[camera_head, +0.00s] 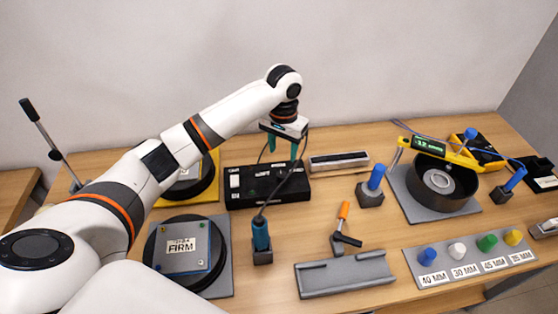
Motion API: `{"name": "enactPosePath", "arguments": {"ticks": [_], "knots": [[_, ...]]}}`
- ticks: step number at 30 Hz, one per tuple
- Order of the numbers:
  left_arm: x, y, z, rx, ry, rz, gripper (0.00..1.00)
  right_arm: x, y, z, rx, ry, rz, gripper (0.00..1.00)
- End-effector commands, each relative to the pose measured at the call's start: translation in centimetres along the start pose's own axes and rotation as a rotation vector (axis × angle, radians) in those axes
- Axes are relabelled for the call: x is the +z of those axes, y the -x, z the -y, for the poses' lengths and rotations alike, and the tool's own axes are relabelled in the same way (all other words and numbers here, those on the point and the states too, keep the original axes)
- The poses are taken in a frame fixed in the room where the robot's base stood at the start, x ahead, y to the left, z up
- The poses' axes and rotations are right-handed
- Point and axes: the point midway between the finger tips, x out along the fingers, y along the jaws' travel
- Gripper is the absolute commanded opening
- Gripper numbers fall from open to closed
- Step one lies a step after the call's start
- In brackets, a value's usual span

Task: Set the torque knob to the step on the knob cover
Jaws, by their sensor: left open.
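A black control box (242,201) stands at the middle back of the table. It has a white switch-like part (235,181) at its left end and pale lettering on its face, too small to read surely. My left gripper (283,158) is open, fingers pointing down, over the back right part of the box. I cannot tell whether its fingers touch anything. I cannot make out the torque knob or its cover; they may be behind the fingers and cable. A teal screwdriver (261,234) stands in a dark holder in front, with a cable running up to the box. My right gripper is not in view.
A round pad marked FIRM (182,246) sits front left, with another on a yellow plate (206,191) behind, partly hidden by my arm.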

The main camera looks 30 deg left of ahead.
Motion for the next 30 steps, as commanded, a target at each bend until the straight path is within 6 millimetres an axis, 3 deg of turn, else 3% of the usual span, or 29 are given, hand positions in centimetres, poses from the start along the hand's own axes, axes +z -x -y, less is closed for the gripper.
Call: {"name": "enactPosePath", "arguments": {"ticks": [3,7,21,30], "knots": [[0.5,1.0,-0.9,0.003,0.028,-0.006,0.50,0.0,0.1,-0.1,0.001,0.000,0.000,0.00],[0.5,0.1,-1.0,0.002,0.032,-0.009,0.50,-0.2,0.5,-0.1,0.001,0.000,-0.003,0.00],[0.4,-8.5,-0.9,0.002,0.030,-0.007,0.50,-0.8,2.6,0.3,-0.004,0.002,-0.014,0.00],[0.5,-10.8,-0.9,0.002,0.029,-0.005,0.50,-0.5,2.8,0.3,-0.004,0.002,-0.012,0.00]]}}
